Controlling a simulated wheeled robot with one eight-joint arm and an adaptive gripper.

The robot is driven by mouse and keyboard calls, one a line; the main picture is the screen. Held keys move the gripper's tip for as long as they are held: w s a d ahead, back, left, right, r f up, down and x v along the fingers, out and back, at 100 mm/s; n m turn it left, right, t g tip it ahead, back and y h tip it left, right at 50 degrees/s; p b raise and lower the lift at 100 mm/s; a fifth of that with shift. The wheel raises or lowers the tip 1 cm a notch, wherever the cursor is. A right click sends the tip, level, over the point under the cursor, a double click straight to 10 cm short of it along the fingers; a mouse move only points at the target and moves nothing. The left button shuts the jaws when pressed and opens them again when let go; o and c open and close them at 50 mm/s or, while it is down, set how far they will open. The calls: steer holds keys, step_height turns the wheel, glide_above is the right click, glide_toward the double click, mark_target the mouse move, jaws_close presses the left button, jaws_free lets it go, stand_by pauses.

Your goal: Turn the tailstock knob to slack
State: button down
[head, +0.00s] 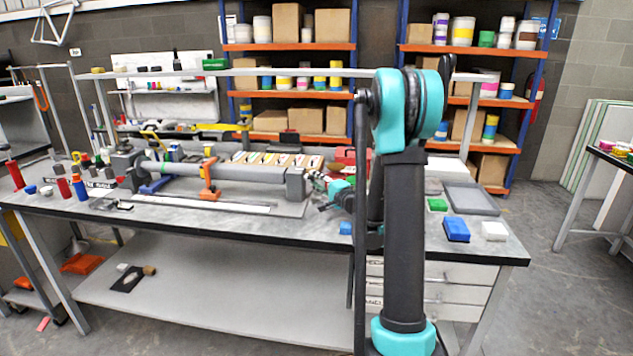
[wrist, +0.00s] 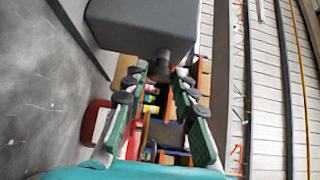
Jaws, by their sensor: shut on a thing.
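The grey tailstock (head: 295,185) is a block at the right end of a long grey tube (head: 225,172) on the workbench. In the wrist view the tailstock (wrist: 140,24) fills the top, and its dark knob (wrist: 178,56) sticks out toward me. My gripper (wrist: 163,74) is shut on the knob at its fingertips, with green-padded fingers on either side. In the head view my gripper (head: 324,184) is at the tailstock's right side, small and partly behind my arm. The knob's turn position cannot be told.
The workbench (head: 330,236) holds red and blue bottles (head: 80,187) at the left and a blue box (head: 456,229), a white box (head: 494,231) and a grey tray (head: 470,199) at the right. Shelves (head: 290,47) stand behind. The bench front is mostly clear.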

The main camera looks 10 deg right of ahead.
steer(key=c, duration=1.2)
jaws_free()
steer(key=v, duration=1.2)
